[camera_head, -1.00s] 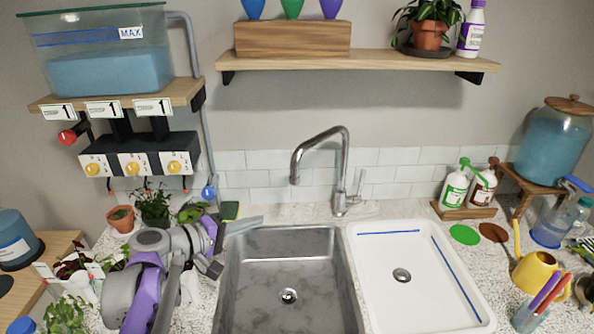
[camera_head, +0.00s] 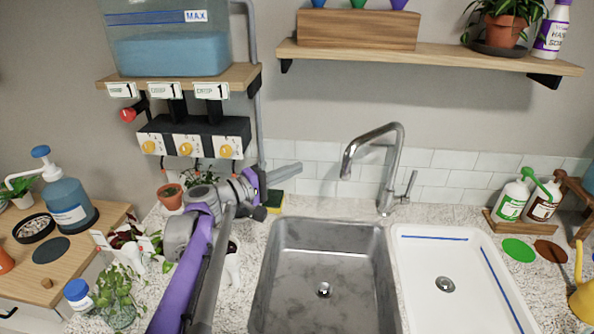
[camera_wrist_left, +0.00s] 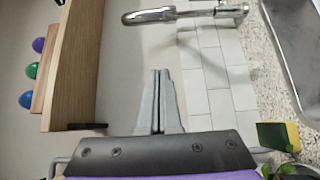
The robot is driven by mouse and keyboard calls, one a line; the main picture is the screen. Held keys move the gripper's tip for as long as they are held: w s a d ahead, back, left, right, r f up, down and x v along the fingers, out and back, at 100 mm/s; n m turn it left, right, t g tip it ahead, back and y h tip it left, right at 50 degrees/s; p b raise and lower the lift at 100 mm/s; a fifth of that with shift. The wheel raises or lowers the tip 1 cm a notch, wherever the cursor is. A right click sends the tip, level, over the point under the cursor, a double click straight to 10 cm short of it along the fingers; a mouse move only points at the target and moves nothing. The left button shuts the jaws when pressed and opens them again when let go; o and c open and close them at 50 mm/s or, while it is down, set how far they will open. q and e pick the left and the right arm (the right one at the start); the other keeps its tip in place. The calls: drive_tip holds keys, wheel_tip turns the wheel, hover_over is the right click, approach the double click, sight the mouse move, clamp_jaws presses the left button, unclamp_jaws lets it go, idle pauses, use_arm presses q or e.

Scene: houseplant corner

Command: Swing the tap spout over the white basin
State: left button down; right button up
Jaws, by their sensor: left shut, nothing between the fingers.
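The chrome tap (camera_head: 387,170) stands upright behind the sinks, with a lever at its right. Its spout (camera_head: 366,137) arches left and its tip hangs toward the back of the steel basin (camera_head: 323,255). The white basin (camera_head: 440,255) lies to the right of the steel one. My left gripper (camera_head: 298,170) is shut and empty, left of the spout and apart from it, in front of the wall tiles. In the left wrist view the shut fingers (camera_wrist_left: 158,72) point toward the tap spout (camera_wrist_left: 150,16), with a gap between. My right gripper is not in view.
A wooden shelf (camera_head: 430,58) hangs above the tap. Soap bottles (camera_head: 512,200) stand on a tray at the right. A yellow-green sponge (camera_head: 274,201) lies below my left gripper. Potted plants and a dosing rack (camera_head: 190,138) are at the left.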

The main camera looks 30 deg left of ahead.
use_arm(q)
drive_tip(key=w+d, duration=0.6)
drive_tip(key=shift+w+d+p, duration=0.15)
drive_tip(key=shift+d+p, duration=0.2)
drive_tip(key=shift+p, duration=0.05)
drive_tip(key=shift+d, duration=0.15)
